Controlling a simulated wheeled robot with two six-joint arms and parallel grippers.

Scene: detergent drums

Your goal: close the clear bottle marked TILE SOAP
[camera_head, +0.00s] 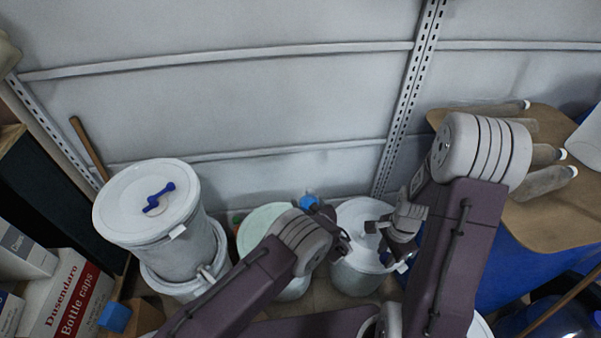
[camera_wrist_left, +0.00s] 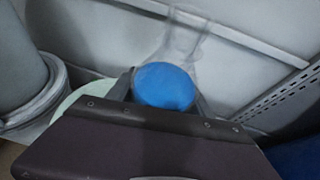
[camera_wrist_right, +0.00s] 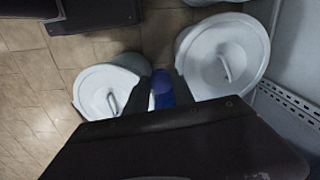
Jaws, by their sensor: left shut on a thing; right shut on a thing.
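My left gripper (camera_head: 335,228) is shut on a round blue thing (camera_wrist_left: 165,86), which fills the space between its fingers in the left wrist view. A clear, bottle-like shape (camera_wrist_left: 186,38) rises behind or around that blue thing; I cannot tell whether they are joined. A bit of blue (camera_head: 308,200) also shows by this gripper in the head view. My right gripper (camera_head: 385,230) is shut on a small blue thing (camera_wrist_right: 161,88), seen between its fingers in the right wrist view. The two grippers face each other, a little apart. No TILE SOAP marking is readable.
White lidded drums stand below the grippers, one pale green (camera_head: 262,217) and one white (camera_head: 357,212). A stacked drum (camera_head: 135,235) with a blue tool (camera_head: 158,197) on its lid is at left. Clear bottles (camera_head: 545,182) lie on a brown board (camera_head: 560,225) at right. A grey wall is behind.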

